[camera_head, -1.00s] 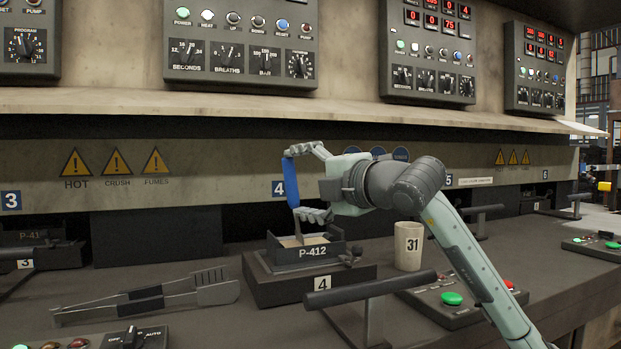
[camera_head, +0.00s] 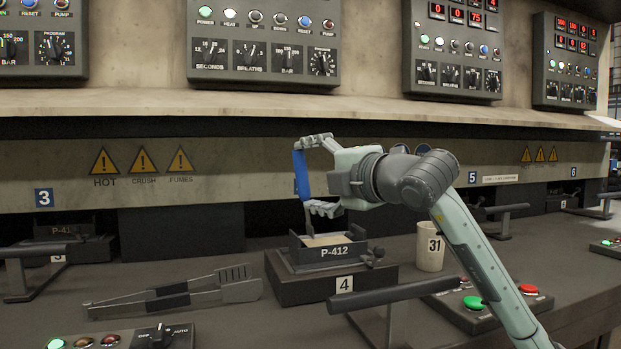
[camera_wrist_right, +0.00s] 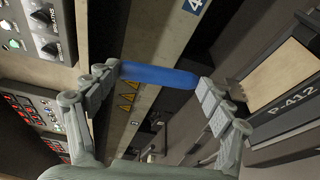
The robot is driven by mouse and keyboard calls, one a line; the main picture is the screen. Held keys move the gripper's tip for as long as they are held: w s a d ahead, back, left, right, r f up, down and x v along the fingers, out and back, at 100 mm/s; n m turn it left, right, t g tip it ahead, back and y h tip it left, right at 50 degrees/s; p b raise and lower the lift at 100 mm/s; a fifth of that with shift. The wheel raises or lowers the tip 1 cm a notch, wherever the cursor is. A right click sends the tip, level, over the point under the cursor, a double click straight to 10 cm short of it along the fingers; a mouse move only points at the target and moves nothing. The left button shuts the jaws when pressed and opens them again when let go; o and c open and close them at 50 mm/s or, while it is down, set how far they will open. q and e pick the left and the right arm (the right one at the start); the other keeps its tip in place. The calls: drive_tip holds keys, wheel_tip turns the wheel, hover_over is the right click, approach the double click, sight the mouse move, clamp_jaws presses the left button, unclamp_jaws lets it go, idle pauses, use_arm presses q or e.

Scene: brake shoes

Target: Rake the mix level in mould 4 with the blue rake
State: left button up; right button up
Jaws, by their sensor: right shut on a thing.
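The tan mix (camera_head: 326,240) shows inside the mould and looks fairly flat in the right wrist view (camera_wrist_right: 280,75). My left gripper is not in view.
Grey tongs (camera_head: 180,292) lie on the bench left of the mould. A cup marked 31 (camera_head: 430,252) stands right of it. Press panels hang above.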

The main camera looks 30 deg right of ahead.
drive_tip(key=shift+r+p, duration=1.3)
drive_tip(key=shift+r, duration=0.8)
